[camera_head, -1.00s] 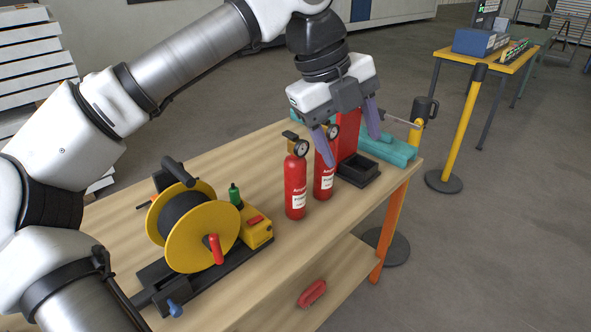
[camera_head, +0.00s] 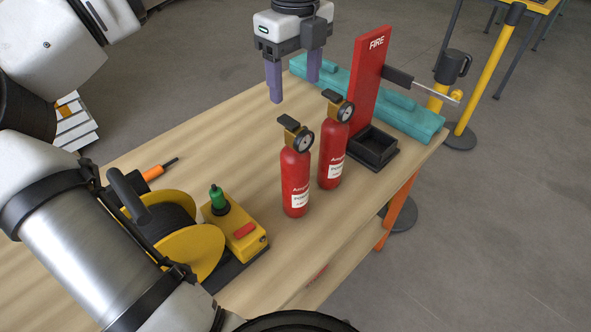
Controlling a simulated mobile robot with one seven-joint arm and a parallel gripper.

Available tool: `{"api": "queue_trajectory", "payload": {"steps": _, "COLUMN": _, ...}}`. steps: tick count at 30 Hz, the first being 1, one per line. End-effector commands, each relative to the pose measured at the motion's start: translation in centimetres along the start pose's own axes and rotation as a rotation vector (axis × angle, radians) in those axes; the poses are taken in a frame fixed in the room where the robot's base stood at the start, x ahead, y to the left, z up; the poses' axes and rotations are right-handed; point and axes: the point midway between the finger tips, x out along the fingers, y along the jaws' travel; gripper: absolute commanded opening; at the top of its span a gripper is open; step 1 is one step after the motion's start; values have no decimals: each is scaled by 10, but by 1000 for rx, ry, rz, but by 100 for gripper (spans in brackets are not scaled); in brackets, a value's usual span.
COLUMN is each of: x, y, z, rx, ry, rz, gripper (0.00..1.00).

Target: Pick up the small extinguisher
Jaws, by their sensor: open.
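Two red fire extinguishers stand upright on the wooden table. The left extinguisher (camera_head: 295,183) is nearer the table's front edge, and the right extinguisher (camera_head: 333,158) stands close beside it, in front of the red stand. Both have a gauge, a brass-coloured valve and a white label; they look alike in size, so I cannot tell which one the task calls small. My gripper (camera_head: 295,91) is open, its two purple fingers pointing down with nothing between them. It is behind and above the extinguishers, apart from both.
A red FIRE stand (camera_head: 371,75) with an empty black tray (camera_head: 373,147) is right of the extinguishers. Behind it lies a teal block (camera_head: 402,108). A yellow cable reel (camera_head: 188,250) and yellow switch box (camera_head: 233,229) stand at left. Clear tabletop lies behind the extinguishers.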

Motion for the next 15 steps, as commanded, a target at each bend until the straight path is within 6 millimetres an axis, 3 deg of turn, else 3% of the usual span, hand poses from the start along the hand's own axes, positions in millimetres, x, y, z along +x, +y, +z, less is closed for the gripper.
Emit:
{"api": "queue_trajectory", "payload": {"steps": 7, "x": 46, "y": 0, "z": -1, "rx": 3, "ry": 3, "rz": 2, "gripper": 65}}
{"api": "queue_trajectory", "payload": {"steps": 15, "x": 67, "y": 0, "z": -2, "rx": 3, "ry": 3, "rz": 1, "gripper": 65}}
